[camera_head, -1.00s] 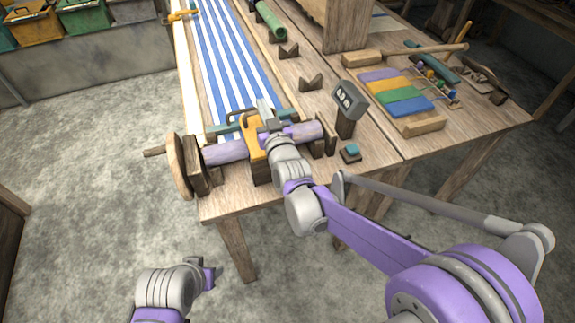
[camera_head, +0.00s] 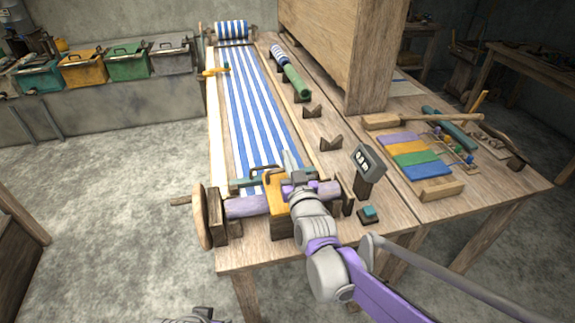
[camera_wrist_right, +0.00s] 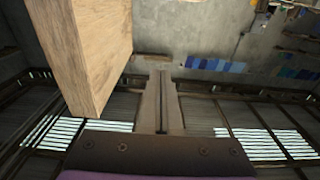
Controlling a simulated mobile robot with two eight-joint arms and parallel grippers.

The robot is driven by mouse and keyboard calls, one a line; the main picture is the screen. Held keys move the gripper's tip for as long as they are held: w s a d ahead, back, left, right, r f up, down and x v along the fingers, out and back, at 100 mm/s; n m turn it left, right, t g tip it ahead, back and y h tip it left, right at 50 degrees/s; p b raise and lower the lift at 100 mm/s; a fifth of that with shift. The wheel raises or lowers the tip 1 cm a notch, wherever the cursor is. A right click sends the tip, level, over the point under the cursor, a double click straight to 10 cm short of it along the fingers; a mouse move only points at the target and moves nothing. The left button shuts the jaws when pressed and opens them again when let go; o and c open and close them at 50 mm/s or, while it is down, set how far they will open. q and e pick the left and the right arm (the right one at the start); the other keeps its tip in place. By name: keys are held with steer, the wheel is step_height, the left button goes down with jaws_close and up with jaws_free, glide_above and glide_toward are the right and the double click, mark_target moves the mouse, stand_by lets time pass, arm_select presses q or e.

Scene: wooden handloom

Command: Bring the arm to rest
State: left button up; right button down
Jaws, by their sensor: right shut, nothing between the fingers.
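My right gripper (camera_head: 290,160) is shut and empty, above the front end of the loom, over the blue-and-white striped cloth (camera_head: 258,105) near the purple front roller (camera_head: 247,206). In the right wrist view my fingers (camera_wrist_right: 160,78) lie together with nothing between them, pointing to open space. My right arm reaches in from the lower right and hides part of the roller and the orange block (camera_head: 279,207). Of my left arm, only a small grey part shows at the bottom edge of the head view; its jaws cannot be made out.
A small display (camera_head: 369,162) on a post and a teal button box (camera_head: 369,214) stand right of my right arm. A tall wooden panel (camera_head: 335,45) rises behind; it also shows in the wrist view (camera_wrist_right: 85,45). Coloured strips (camera_head: 413,158) lie at right. The floor at left is clear.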

steer(key=s+d+r, duration=0.2)
steer(key=s+r, duration=0.2)
steer(key=s, duration=0.2)
steer(key=s+d+f+m+g+h+p, duration=0.1)
steer(key=s+d+f+g, duration=0.3)
steer(key=s, duration=0.4)
steer(key=s+d+f+m+g+h+p, duration=0.1)
steer(key=s+d+f+g+h+p, duration=0.1)
steer(key=s+d+f, duration=0.5)
steer(key=s+d+f+m+g+h+p, duration=0.1)
steer(key=s+d+f+g+h, duration=0.1)
steer(key=s+d+f+g, duration=0.4)
steer(key=s+d, duration=0.2)
steer(key=s, duration=0.3)
steer(key=shift+s+d+f+m+h+p, duration=0.15)
steer(key=shift+s+d+m+h+p, duration=0.15)
steer(key=shift+d+h+p, duration=0.1)
